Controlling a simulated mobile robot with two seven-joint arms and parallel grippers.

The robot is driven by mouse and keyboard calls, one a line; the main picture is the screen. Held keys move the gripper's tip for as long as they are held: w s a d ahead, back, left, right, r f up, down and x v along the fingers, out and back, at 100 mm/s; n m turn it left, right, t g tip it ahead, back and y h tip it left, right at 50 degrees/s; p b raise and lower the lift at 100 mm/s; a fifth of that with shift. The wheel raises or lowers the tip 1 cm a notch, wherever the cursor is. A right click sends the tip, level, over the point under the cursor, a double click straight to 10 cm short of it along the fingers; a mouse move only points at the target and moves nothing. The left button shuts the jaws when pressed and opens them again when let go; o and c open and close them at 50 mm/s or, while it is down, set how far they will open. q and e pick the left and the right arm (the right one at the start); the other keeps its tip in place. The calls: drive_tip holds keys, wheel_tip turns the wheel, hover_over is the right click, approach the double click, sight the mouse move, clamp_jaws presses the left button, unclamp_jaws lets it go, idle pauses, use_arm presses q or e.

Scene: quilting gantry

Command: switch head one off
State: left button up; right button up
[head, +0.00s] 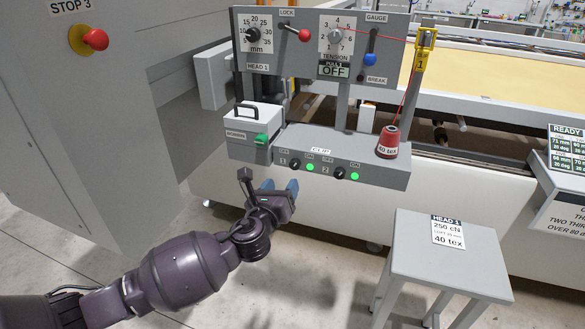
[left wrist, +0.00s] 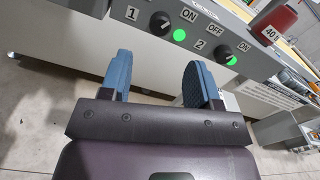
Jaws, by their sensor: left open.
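The clip panel (head: 320,150) is a grey box front below the head 1 unit, with two black rotary knobs. Knob 1 (head: 295,164) has a lit green lamp (head: 310,168) beside it, and knob 2 (head: 339,173) has its own lit green lamp (head: 354,176). In the left wrist view, knob 1 (left wrist: 160,22) and knob 2 (left wrist: 222,53) sit between OFF and ON labels, beyond the fingers. My left gripper (head: 280,186) is open and empty, its blue fingers just below and in front of the panel, apart from the knobs. My right gripper is out of view.
Above is a head 1 board (head: 320,45) with dials, a red lever and a blue lever. A bobbin box (head: 253,132) is left of the panel, and a red thread cone (head: 388,142) stands on its right. A grey side table (head: 450,255) stands front right. A red stop button (head: 95,39) is far left.

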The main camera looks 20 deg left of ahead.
sight(294, 166)
use_arm(q)
drive_tip(key=w, duration=0.7)
drive_tip(key=shift+w+d, duration=0.15)
drive_tip(key=shift+w, duration=0.55)
